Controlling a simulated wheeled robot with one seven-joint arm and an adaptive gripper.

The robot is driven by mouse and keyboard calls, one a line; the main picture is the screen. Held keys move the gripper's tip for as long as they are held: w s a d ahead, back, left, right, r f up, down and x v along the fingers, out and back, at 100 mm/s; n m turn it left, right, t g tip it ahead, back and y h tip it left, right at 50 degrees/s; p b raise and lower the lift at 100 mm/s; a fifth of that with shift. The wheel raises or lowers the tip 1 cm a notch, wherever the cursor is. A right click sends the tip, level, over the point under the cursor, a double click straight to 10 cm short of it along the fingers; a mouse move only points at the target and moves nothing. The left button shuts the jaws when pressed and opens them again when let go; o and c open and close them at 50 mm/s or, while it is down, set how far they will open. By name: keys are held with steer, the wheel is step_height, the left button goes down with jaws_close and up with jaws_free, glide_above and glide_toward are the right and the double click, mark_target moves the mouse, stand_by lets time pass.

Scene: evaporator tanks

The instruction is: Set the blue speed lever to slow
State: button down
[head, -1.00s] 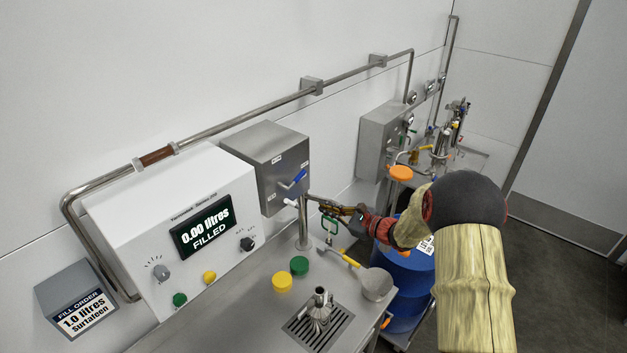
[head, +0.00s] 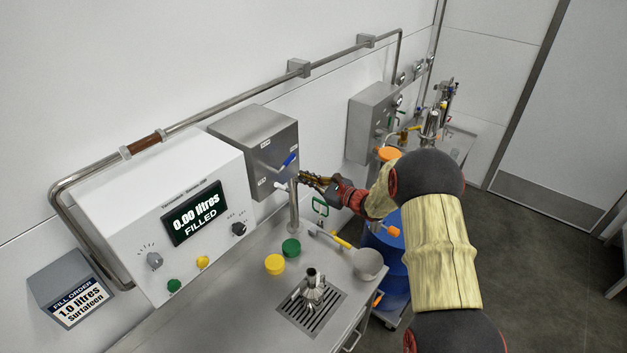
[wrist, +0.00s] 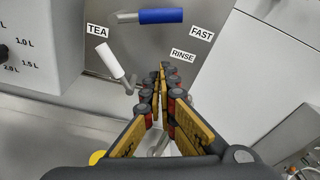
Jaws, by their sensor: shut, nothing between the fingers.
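The blue speed lever (head: 289,160) is on the front of a steel box (head: 268,150). Its blue handle (wrist: 161,16) lies nearly level at the top of the wrist view, pointing right from its pivot. A FAST label (wrist: 202,33) is below and right of the handle; no slow label is readable. A white-handled lever (wrist: 109,60) sits lower on the box, between the TEA and RINSE labels; it also shows in the head view (head: 279,187). My gripper (head: 302,177) is shut and empty, just below and right of the blue lever. It appears apart from both levers.
A white filler cabinet (head: 160,220) with a display and knobs stands left of the box. A steel post (head: 294,215) is below the box.

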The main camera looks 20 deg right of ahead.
steer(key=x, duration=0.4)
steer(key=shift+w+a+p, duration=0.15)
steer(key=shift+w+p, duration=0.05)
steer(key=shift+p, duration=0.15)
steer(key=r, duration=0.1)
steer(key=s+r+p, duration=0.1)
steer(key=r, duration=0.1)
steer(key=shift+s+a+r, duration=0.2)
steer(key=shift+s+r, duration=0.1)
steer(key=shift+s+r, duration=0.1)
